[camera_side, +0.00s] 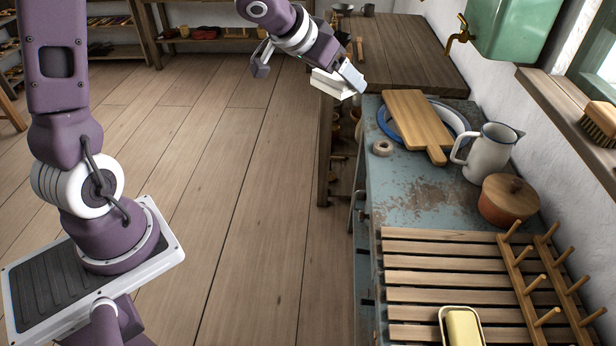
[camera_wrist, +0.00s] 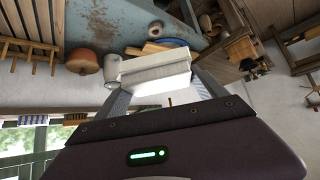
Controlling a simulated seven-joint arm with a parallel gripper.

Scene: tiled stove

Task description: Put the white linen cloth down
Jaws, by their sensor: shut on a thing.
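The white linen cloth (camera_side: 330,84) is a folded, block-like bundle. My gripper (camera_side: 345,78) is shut on it and holds it in the air, near the far left corner of the worn blue worktop (camera_side: 400,190) in the side view. In the wrist view the cloth (camera_wrist: 155,70) sits between the two fingers of my gripper (camera_wrist: 160,84) and hides part of what lies beyond. The height of the cloth above the surfaces is hard to tell.
A cutting board (camera_side: 416,120) lies over a blue-rimmed plate (camera_side: 460,122). A tape roll (camera_side: 382,148), white jug (camera_side: 488,152), lidded pot (camera_side: 508,200), slatted rack (camera_side: 440,262) and butter dish (camera_side: 462,326) share the worktop. A wooden counter (camera_side: 405,50) stands behind, largely bare.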

